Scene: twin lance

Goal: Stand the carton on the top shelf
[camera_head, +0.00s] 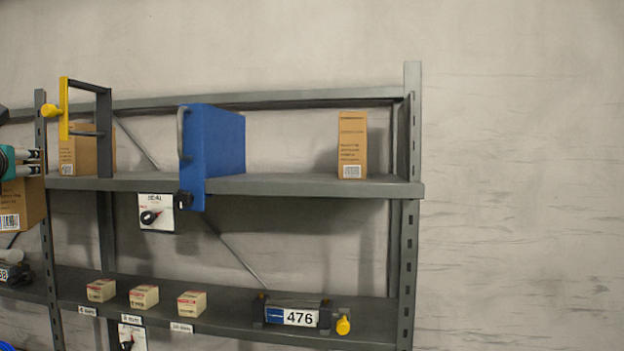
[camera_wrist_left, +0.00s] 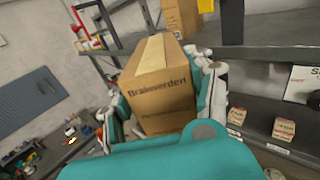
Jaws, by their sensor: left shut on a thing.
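A brown cardboard carton (camera_wrist_left: 160,85) with printed lettering is held between the two fingers of my left gripper (camera_wrist_left: 165,105), which is shut on it. In the head view the carton (camera_head: 27,206) is partly cut off at the left edge, beside the left upright and lower than the top shelf's surface. My left gripper (camera_head: 30,162) shows there only in part. The grey top shelf (camera_head: 285,186) carries two similar cartons, one at its left (camera_head: 75,152) and one at its right (camera_head: 352,140). My right gripper is in neither view.
A blue panel-like case (camera_head: 215,145) stands mid-shelf, jutting past the front edge. A black and yellow frame (camera_head: 100,130) stands before the left carton. Clear shelf lies between the blue case and right carton. The lower shelf (camera_head: 230,322) holds small boxes and a device marked 476 (camera_head: 298,316).

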